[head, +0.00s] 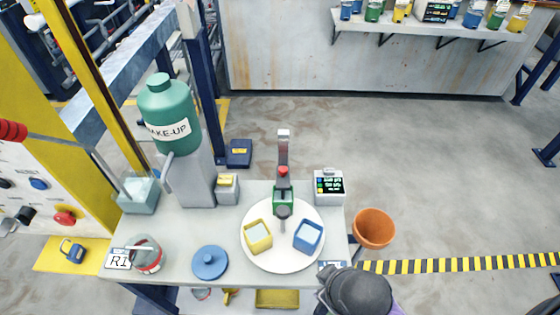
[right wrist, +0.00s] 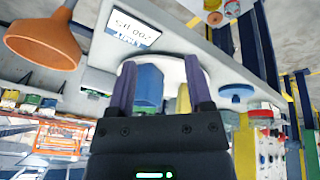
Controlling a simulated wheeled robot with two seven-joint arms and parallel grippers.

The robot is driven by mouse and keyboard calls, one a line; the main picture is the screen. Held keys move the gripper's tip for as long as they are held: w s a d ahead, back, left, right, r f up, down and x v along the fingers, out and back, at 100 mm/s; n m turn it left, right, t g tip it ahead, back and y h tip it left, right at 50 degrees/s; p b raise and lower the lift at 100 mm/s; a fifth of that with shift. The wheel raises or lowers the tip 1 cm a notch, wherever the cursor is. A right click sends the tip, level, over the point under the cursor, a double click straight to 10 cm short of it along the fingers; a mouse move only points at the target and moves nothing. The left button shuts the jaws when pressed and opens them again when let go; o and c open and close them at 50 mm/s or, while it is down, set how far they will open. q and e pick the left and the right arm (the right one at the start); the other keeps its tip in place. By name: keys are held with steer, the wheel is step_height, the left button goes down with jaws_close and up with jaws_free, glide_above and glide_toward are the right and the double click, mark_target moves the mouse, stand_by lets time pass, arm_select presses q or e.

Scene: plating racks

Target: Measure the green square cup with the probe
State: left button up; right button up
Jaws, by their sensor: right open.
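The green square cup (head: 291,193) stands at the back of a white round plate (head: 283,262). A grey upright fixture (head: 283,147) with a red knob and a round grey end partly covers this cup. I cannot tell whether this fixture is the probe. A yellow square cup (head: 258,238) and a blue square cup (head: 308,236) sit nearer on the plate. My right gripper (right wrist: 158,88) is open and empty, with the blue cup (right wrist: 149,85) beyond its fingers. In the head view my right wrist is at the table's front right edge, fingers mostly hidden. My left gripper is not in view.
A small display box (head: 329,186) stands right of the plate. A blue lid (head: 210,262), a red-rimmed pot (head: 146,256) and a green make-up bottle (head: 169,115) are to the left. An orange pot (head: 373,228) is off the table's right side. Open floor lies farther right.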

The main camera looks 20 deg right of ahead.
steer(key=w+r+n+t, duration=0.1)
steer(key=w+n, duration=0.1)
steer(key=w+r+n+t, duration=0.1)
steer(key=w+n, duration=0.1)
steer(key=n, duration=0.1)
steer(key=w+r+n+t, duration=0.1)
steer(key=w+n, duration=0.1)
steer(key=shift+r+n+h, duration=0.1)
steer(key=shift+n+h, duration=0.3)
steer(key=n+t+y, duration=0.1)
steer(key=n+t, duration=0.5)
steer(key=n, duration=1.7)
glide_toward(285, 173)
steer(key=shift+n+t, duration=0.3)
steer(key=b+x, duration=0.1)
steer(key=x, duration=0.2)
steer(key=b+x, duration=0.1)
steer(key=x, duration=0.2)
steer(key=b+x, duration=0.1)
steer(key=x, duration=0.2)
steer(key=shift+w+f, duration=0.15)
steer(key=shift+f, duration=0.25)
steer(key=shift+w+f, duration=0.1)
steer(key=shift+w, duration=0.3)
steer(key=shift+c, duration=0.3)
jaws_close()
